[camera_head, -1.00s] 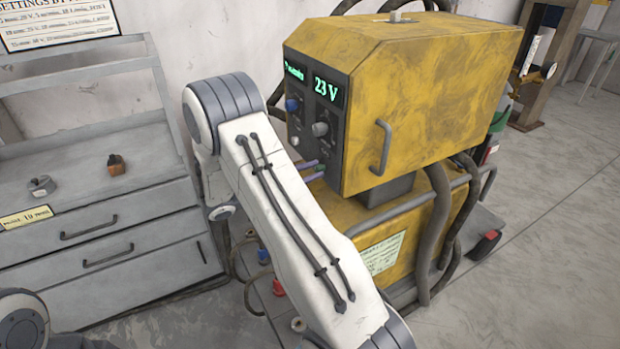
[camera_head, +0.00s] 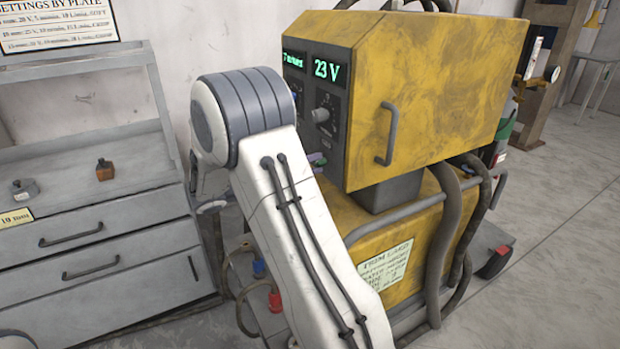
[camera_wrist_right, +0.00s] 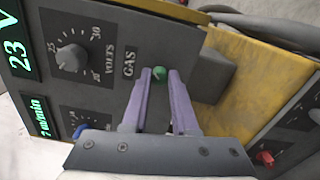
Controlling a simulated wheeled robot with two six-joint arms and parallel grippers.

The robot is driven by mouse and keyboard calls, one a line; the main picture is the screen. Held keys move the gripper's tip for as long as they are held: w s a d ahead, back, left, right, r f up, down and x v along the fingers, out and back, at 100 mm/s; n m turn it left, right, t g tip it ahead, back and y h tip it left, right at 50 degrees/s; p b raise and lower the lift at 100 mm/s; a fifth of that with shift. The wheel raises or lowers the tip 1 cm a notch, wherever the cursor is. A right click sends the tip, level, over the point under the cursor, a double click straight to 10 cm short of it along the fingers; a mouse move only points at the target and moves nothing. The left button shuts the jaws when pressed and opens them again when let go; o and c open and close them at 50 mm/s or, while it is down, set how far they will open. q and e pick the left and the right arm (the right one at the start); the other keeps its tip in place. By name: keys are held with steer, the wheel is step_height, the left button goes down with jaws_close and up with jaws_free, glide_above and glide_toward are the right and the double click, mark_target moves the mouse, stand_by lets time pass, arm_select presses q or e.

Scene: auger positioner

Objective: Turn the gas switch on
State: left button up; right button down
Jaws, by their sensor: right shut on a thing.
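The gas switch (camera_wrist_right: 160,74) is a small green-tipped piece beside the word GAS on the dark control panel (camera_wrist_right: 105,100) in the right wrist view. My right gripper (camera_wrist_right: 159,71) has two long purple fingers, one on each side of the switch, and is shut on it. The fingers and panel hide its lower part, so I cannot tell its on or off position. In the head view the purple fingertips (camera_head: 314,157) show small at the panel's lower edge, and my white right arm covers much of the panel. My left gripper is not in view.
The yellow welding machine (camera_head: 440,80) shows 23 V and 7 m/min. A volts dial (camera_wrist_right: 72,58) and a blue knob (camera_wrist_right: 82,130) sit near my fingers. Hoses hang beside the machine. A grey drawer cabinet (camera_head: 90,230) stands left; open floor lies right.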

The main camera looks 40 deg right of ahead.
steer(key=shift+f+m+b, duration=0.1)
steer(key=shift+m+b, duration=0.8)
steer(key=shift+b, duration=0.05)
steer(key=c, duration=0.7)
jaws_free()
steer(key=shift+a, duration=0.15)
steer(key=v, duration=1)
steer(key=shift+a, duration=0.15)
